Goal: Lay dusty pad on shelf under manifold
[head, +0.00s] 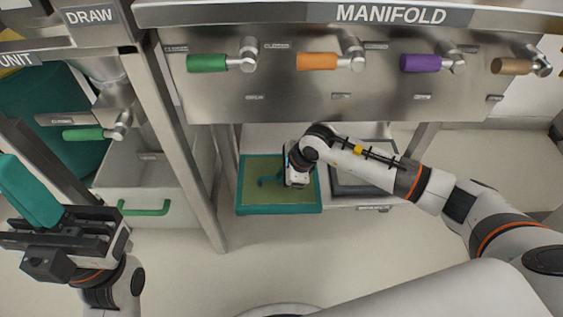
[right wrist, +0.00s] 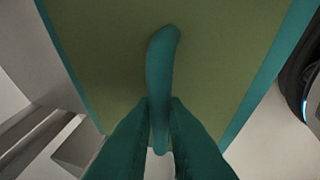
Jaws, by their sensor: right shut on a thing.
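The pad (head: 250,197) is a square olive-green panel with a teal rim and a teal handle in its middle. It lies roughly flat below the manifold (head: 320,82), at the left part of the low shelf (head: 345,203). I cannot tell whether it touches the shelf. My right gripper (head: 285,180) reaches down over it and is shut on its handle, which stands between the teal fingers in the right wrist view (right wrist: 158,125). My left gripper (head: 30,190) is raised at the left, away from the pad; its finger gap does not show clearly.
A dark-framed tray (head: 358,181) is right of the pad, partly behind my right arm. Coloured valve handles, including an orange one (head: 317,61), line the manifold above. A metal post (head: 180,150) and a grey bin (head: 150,180) with a green handle stand left. Floor in front is clear.

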